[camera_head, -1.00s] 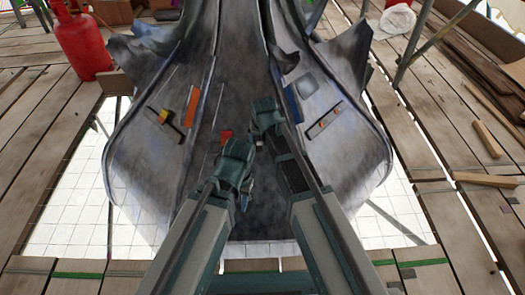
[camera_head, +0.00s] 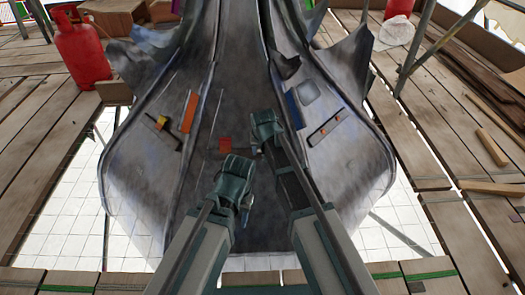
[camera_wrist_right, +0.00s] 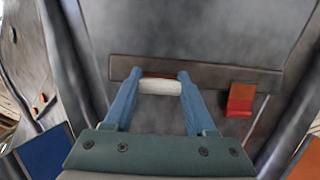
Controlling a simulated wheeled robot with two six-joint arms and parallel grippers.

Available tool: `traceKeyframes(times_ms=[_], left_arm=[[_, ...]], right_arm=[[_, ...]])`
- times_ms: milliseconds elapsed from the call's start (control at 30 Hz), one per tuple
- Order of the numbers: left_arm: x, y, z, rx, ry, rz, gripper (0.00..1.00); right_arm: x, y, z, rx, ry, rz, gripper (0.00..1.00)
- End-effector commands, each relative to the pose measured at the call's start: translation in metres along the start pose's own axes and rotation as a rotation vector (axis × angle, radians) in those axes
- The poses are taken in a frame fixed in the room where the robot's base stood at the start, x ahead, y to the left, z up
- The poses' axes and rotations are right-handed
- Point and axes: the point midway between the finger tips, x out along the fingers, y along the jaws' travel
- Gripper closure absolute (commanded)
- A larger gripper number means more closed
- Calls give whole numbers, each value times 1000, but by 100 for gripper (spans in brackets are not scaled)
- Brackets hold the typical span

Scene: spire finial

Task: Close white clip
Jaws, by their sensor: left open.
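The white clip (camera_wrist_right: 160,87) sits on a dark horizontal strip (camera_wrist_right: 210,77) of the grey metal finial and lies between the two blue fingers of my right gripper (camera_wrist_right: 160,80). Both fingers reach its ends, but I cannot tell whether they press on it. A red clip (camera_wrist_right: 239,100) is on the same strip, to the right. In the head view, my right gripper (camera_head: 264,150) covers the white clip, and the red clip (camera_head: 226,145) shows left of it. My left gripper (camera_head: 246,210) is open and empty, lower and left of the right one.
An orange block (camera_head: 189,111) and a yellow-ended clip (camera_head: 161,122) are on the left panel; a blue block (camera_head: 294,108) and another strip (camera_head: 327,126) are on the right. A red gas cylinder (camera_head: 82,48) stands back left. Wooden planks (camera_head: 45,145) surround the finial.

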Motion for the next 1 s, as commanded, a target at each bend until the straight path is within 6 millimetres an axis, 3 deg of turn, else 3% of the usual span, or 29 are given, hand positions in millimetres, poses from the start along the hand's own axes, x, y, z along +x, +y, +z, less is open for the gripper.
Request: traceKeyframes(times_ms=[33, 200, 467, 1000], left_arm=[[0, 0, 0, 0, 0, 0, 50], [0, 0, 0, 0, 0, 0, 50], [-7, -1, 0, 0, 0, 0, 50], [-24, -2, 2, 0, -2, 0, 50]], right_arm=[[0, 0, 0, 0, 0, 0, 73], [0, 0, 0, 0, 0, 0, 100], [-1, 0, -6, 0, -50, 0, 100], [3, -1, -27, 0, -426, 0, 100]])
